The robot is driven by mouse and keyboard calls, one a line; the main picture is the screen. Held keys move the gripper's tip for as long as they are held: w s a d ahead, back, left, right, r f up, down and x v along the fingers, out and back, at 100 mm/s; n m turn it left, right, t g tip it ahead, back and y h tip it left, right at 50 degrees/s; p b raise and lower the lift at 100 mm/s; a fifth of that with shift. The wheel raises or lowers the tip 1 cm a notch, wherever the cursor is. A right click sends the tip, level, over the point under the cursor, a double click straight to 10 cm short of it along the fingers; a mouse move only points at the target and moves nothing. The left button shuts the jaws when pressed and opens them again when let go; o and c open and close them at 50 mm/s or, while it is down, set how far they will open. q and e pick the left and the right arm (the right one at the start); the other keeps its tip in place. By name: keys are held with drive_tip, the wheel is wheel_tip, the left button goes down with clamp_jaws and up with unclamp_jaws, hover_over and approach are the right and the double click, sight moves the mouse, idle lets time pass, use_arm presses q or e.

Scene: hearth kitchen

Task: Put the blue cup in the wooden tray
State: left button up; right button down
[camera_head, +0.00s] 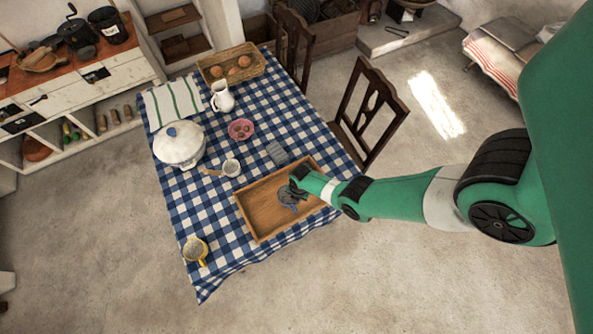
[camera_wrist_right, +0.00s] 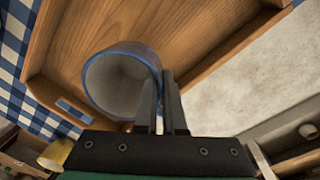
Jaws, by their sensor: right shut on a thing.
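The wooden tray (camera_head: 256,211) lies on the checked tablecloth near the table's front right side; its floor and walls also fill much of the right wrist view (camera_wrist_right: 215,35). My right gripper (camera_head: 292,193) is over the tray. In the right wrist view its fingers (camera_wrist_right: 163,80) are shut on the wall of the blue cup (camera_wrist_right: 118,85), which has a blue rim and a pale inside. The cup is tilted, with its mouth towards the camera, inside the tray's outline. I cannot tell whether it touches the tray floor. In the head view the gripper mostly hides the cup. My left gripper is not in view.
A yellow cup (camera_head: 194,249) stands left of the tray. A small white pan (camera_head: 231,168), a pink bowl (camera_head: 241,129), a white tureen (camera_head: 180,147), a white jug (camera_head: 222,98) and a basket (camera_head: 232,66) stand further back. A chair (camera_head: 371,110) stands at the table's right.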

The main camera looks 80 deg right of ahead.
sight(297, 207)
wheel_tip(297, 207, down, 3)
drive_tip(key=shift+f+b, duration=0.15)
drive_tip(key=shift+b, duration=0.8)
drive_tip(key=shift+r, duration=0.25)
drive_tip(key=shift+f, duration=0.2)
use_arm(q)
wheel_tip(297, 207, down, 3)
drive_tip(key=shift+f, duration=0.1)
use_arm(e)
drive_tip(key=c, duration=1)
unclamp_jaws()
drive_tip(key=shift+r, duration=0.1)
use_arm(q)
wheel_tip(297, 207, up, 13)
drive_tip(key=p, duration=1.2)
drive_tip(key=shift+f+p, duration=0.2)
drive_tip(key=shift+p, duration=0.15)
use_arm(e)
wheel_tip(297, 207, up, 12)
drive_tip(key=shift+s, duration=0.4)
drive_tip(key=shift+a, duration=0.1)
drive_tip(key=shift+w+r, duration=0.1)
